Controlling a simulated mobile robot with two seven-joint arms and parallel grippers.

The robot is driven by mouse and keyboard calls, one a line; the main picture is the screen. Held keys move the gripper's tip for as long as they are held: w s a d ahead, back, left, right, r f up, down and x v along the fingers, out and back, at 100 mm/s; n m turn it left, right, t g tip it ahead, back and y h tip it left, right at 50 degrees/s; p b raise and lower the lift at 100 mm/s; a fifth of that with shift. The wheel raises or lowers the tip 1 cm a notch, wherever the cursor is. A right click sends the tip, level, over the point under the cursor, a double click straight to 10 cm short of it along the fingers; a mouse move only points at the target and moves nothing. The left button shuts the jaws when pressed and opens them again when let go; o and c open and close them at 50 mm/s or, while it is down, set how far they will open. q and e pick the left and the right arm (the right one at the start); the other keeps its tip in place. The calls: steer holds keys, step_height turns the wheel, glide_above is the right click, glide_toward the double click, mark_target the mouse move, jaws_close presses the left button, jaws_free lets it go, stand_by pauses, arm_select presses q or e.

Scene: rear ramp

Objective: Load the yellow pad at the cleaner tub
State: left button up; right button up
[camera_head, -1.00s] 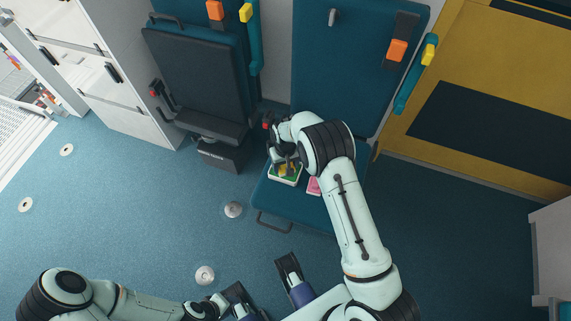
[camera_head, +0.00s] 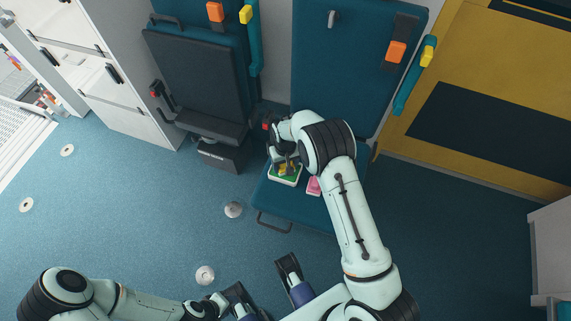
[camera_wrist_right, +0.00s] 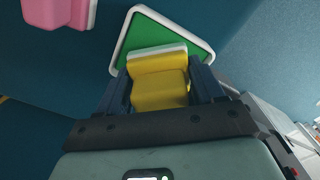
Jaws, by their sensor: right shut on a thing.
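The yellow pad (camera_wrist_right: 158,88), with a pale strip along one end, is between the fingers of my right gripper (camera_wrist_right: 160,78). In the head view the right gripper (camera_head: 284,160) is partly hidden by its own wrist, and a bit of yellow shows there. The tub (camera_wrist_right: 188,31), green inside with a white rim, lies right beyond and under the pad. In the head view the tub (camera_head: 285,182) sits on the teal seat. I cannot tell whether the pad touches the tub's floor. My left gripper (camera_head: 260,273) is open and empty at the bottom.
A pink block (camera_head: 314,185) lies on the seat (camera_head: 300,211) to the right of the tub; it also shows in the wrist view (camera_wrist_right: 60,12). A folded dark seat (camera_head: 195,80) stands to the left. The blue floor (camera_head: 130,220) at left is clear apart from small round fittings.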

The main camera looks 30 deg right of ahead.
steer(key=shift+r+p, duration=1.7)
steer(key=shift+r, duration=1.2)
